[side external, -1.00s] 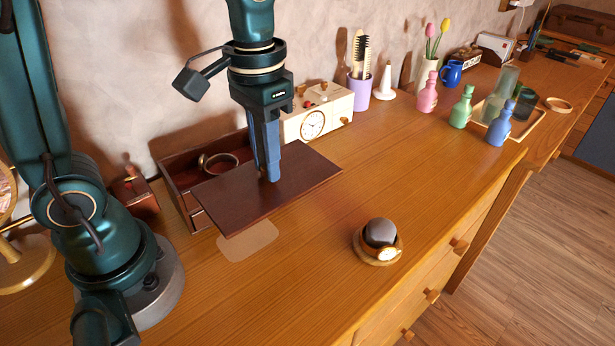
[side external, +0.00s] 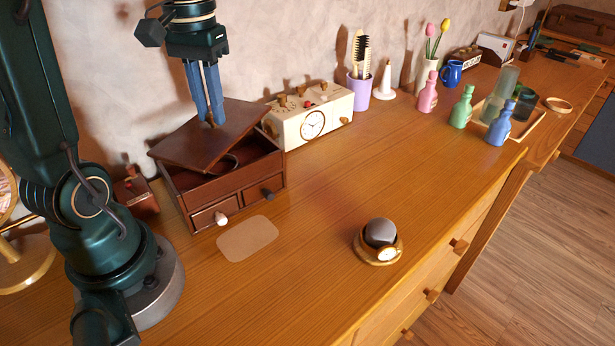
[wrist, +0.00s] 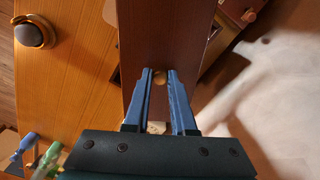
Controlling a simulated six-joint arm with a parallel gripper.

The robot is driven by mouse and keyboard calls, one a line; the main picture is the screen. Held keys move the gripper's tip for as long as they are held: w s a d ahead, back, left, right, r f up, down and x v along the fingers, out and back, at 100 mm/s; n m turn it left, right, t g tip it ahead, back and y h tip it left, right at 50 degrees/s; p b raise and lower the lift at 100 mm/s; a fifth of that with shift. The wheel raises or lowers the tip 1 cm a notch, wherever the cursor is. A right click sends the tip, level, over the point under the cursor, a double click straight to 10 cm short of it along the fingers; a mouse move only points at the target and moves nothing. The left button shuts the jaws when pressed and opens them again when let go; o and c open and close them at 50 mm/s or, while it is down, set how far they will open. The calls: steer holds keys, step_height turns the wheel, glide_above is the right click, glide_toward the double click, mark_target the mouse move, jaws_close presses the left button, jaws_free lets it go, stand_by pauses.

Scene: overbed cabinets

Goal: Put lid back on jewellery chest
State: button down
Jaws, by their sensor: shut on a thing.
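The jewellery chest (side external: 245,178) is a dark reddish-brown box at the back left, with two small front drawers, one with a white knob (side external: 221,218) and one with a dark knob. Its top is open at the front right, and the rim of a round item inside shows. My gripper (side external: 211,120) is shut on the small round knob (wrist: 158,80) of the flat brown lid (side external: 185,147). The lid is above the chest, turned askew to it and covering its back left part. It also fills the middle of the wrist view (wrist: 172,35). Whether its underside touches the rim is hidden.
A cream clock box (side external: 325,118) stands close to the chest's right. A small red-brown box (side external: 137,195) is at its left. A pale mat (side external: 247,239) lies in front. A watch on a round stand (side external: 379,240) sits further forward. The middle of the desktop is clear.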

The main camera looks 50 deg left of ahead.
mark_target(214, 127)
steer(key=shift+f, duration=2.2)
steer(key=shift+f, duration=0.2)
stand_by(0.3)
steer(key=shift+c, duration=0.9)
jaws_free()
steer(key=shift+r, duration=0.1)
steer(key=shift+r, duration=3.4)
